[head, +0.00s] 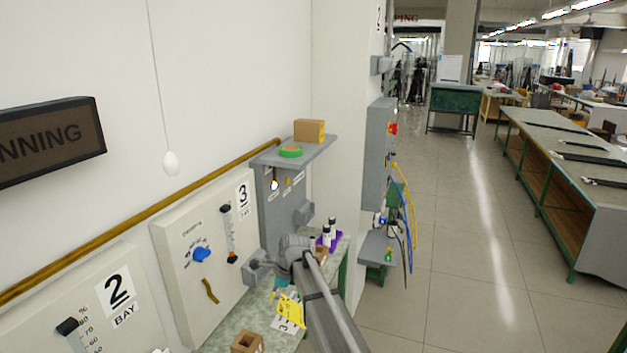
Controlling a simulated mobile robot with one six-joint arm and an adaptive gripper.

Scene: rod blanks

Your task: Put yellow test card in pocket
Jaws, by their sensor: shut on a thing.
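The yellow test card (290,308) shows in the head view, tilted, with dark print on it, just left of my forearm and above the bench top. My gripper (283,293) is small and partly hidden around my wrist. It is shut on the card at its upper end. The exact contact of the fingers is too small to see. I cannot tell for certain which part is the pocket; a small grey box (305,212) on the grey cabinet could be it.
The narrow bench (222,337) stands against the wall, with a brown open block (247,342) in front and bottles (329,233) behind. A shelf (312,152) juts out above, carrying a cardboard box (309,131) and a green roll (291,152). The floor to the right is clear.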

